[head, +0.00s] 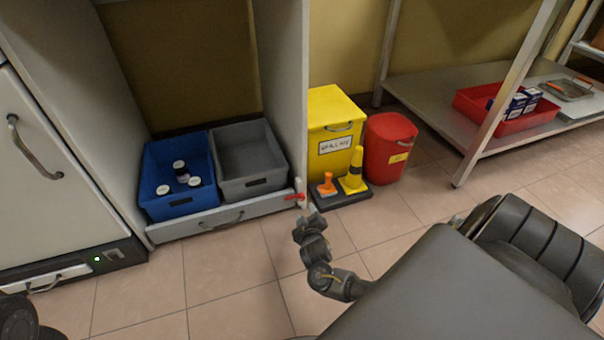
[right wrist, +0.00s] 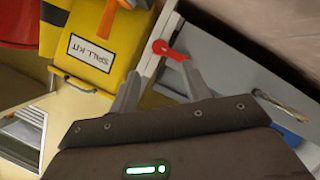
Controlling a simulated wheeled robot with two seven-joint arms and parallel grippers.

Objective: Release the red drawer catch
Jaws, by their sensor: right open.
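The red drawer catch (head: 295,197) is a small red lever at the right end of the low drawer's front (head: 225,217). It also shows in the right wrist view (right wrist: 170,50), just beyond my fingertips. My right gripper (head: 311,214) is just in front of and slightly right of the catch. In the right wrist view my right gripper (right wrist: 164,78) is open, with its fingers on either side of the line to the catch. I cannot tell whether either finger touches it. The drawer appears shut. My left gripper is not in view.
The drawer carries a blue bin (head: 148,187) with white-capped bottles and a grey bin (head: 252,158). Right of it stand a yellow spill kit box (head: 318,108), small cones (head: 354,170) and a red bucket (head: 388,147). The tiled floor in front is clear.

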